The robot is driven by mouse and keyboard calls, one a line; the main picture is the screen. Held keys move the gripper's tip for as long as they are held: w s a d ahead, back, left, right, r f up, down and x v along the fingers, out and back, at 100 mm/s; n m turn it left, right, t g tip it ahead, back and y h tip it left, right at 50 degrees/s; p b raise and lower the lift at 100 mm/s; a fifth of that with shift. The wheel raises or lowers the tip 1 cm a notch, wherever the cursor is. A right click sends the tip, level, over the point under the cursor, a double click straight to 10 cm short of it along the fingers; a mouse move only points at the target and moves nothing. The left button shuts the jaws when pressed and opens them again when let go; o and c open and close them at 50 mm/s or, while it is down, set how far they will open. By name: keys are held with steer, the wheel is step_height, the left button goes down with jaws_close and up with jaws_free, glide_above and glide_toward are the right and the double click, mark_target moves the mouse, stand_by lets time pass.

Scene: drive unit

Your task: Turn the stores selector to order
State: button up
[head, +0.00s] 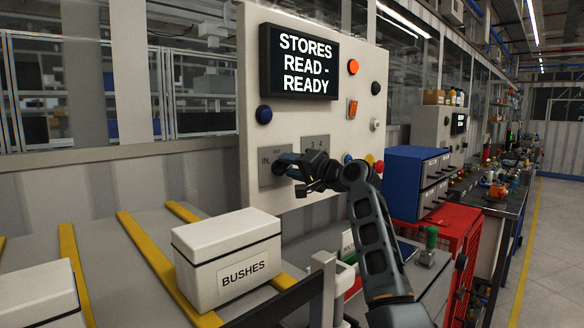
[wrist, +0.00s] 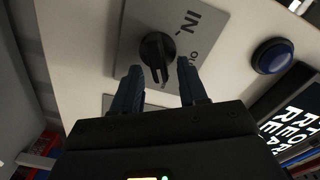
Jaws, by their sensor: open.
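A grey plate (head: 266,160) on the upright control panel carries lettering that starts "IN"; my gripper hides much of it. In the wrist view the plate (wrist: 195,45) shows "IN" and a partly hidden word starting with "O". A black selector knob (wrist: 157,55) sits on this plate, its handle pointing roughly down in that view. My gripper (head: 290,170) is at the panel; in the wrist view its two fingers (wrist: 160,72) are spread, one to each side of the knob's lower end. I cannot tell whether they touch it. The display (head: 305,65) reads "STORES READ - READY".
A second plate (head: 316,145) marked "3 4" lies right of the first, close to my wrist. Blue (head: 264,114), orange (head: 353,67) and other buttons dot the panel. A white "BUSHES" box (head: 230,262) stands on the yellow-striped rack below; a blue drawer cabinet (head: 415,180) stands right.

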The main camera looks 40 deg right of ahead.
steer(key=s+b, duration=0.1)
steer(key=s, duration=0.7)
steer(key=shift+d+b, duration=0.15)
steer(key=shift+b, duration=0.2)
